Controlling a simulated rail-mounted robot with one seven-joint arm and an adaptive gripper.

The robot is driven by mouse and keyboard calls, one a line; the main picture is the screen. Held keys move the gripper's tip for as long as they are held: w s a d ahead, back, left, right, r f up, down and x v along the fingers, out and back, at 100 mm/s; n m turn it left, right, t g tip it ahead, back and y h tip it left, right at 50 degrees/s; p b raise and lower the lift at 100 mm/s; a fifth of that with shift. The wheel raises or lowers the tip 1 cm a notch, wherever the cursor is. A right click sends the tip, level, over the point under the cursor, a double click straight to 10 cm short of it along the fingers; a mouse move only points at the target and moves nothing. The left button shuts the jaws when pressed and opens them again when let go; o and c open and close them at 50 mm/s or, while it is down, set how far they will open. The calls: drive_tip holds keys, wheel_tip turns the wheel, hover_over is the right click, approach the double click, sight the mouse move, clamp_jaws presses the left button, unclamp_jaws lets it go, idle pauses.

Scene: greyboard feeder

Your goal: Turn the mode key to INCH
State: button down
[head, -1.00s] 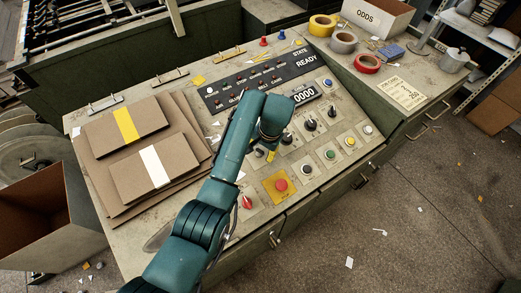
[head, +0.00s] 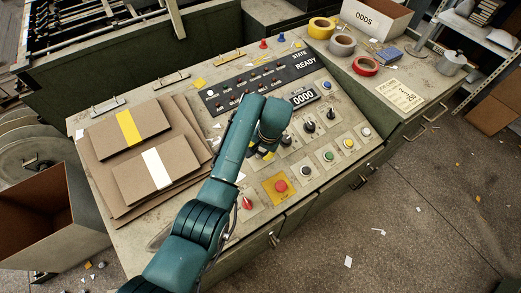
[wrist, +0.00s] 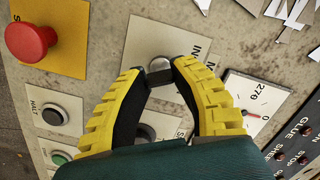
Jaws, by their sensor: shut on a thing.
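In the wrist view, the mode key (wrist: 159,71) is a small dark piece on a beige label plate (wrist: 152,38). My gripper (wrist: 160,69) has two yellow, ribbed fingers with black inner pads, and their tips are closed on the key from both sides. The plate's lettering is partly covered; only pieces such as "IN" and "M" show, so the key's setting cannot be read. In the head view, my wrist hides the key, and only a little yellow of the gripper (head: 265,155) shows over the sloped panel.
A red mushroom button (wrist: 30,41) on a yellow plate stands left of the fingers. Push buttons and dark knobs (head: 309,127) surround the arm. The display (head: 305,62) reads READY. Cardboard stacks (head: 158,172) lie left.

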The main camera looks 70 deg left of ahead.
drive_tip(key=c, duration=0.7)
unclamp_jaws()
drive_tip(key=r, duration=0.4)
drive_tip(key=w+d+r, duration=0.1)
drive_tip(key=r, duration=0.2)
drive_tip(key=d+r, duration=0.1)
drive_tip(key=r, duration=0.3)
drive_tip(key=shift+w+r, duration=0.25)
drive_tip(key=shift+r, duration=0.1)
